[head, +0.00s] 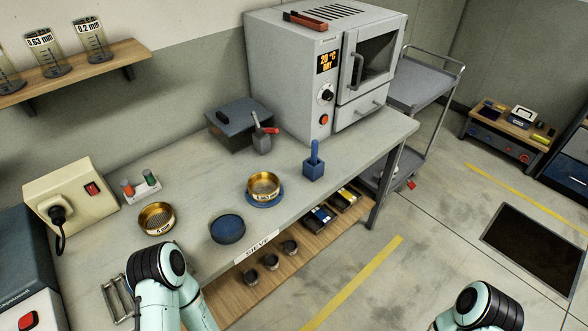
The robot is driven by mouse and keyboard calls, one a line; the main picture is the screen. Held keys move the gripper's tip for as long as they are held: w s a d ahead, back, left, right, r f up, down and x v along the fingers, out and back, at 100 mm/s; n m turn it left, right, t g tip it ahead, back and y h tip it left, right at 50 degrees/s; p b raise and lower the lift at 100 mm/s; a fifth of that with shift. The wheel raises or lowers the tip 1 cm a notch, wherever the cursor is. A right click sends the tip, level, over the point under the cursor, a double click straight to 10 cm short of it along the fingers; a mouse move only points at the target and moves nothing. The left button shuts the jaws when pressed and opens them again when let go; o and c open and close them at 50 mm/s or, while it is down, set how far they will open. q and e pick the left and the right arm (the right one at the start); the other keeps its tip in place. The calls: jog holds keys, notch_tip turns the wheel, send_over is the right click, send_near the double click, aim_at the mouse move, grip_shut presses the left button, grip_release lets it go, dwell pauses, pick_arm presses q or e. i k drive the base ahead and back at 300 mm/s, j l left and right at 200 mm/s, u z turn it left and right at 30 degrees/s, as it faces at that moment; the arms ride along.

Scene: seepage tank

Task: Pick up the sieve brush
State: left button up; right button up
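A blue block-shaped holder (313,171) stands on the bench near its right front part, with a blue handle (315,151) standing upright in it. This looks like the sieve brush, though its bristles are hidden. A grey cup (262,144) further back holds a tool with a red handle (270,130), whose lower end is hidden. My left arm shows at the bench's front left and my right arm at the bottom right, both well away from the blue handle. Neither gripper's fingers show.
Brass sieves (157,218) (264,186), a dark blue round pan (228,229) and a plug box (70,197) stand on the bench. The oven (325,75) rises behind the blue holder. Bench surface (345,150) right of the holder is clear.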

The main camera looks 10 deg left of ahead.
aim_at(315, 142)
jog(key=i+l+u, duration=0.15)
jog(key=u, duration=0.3)
jog(key=i+l+u, duration=0.1)
jog(key=l+u, duration=0.3)
jog(key=i+l+u, duration=0.15)
jog(key=l, duration=0.35)
jog(key=i+l+u, duration=0.15)
jog(key=l, duration=0.35)
jog(key=k, duration=0.05)
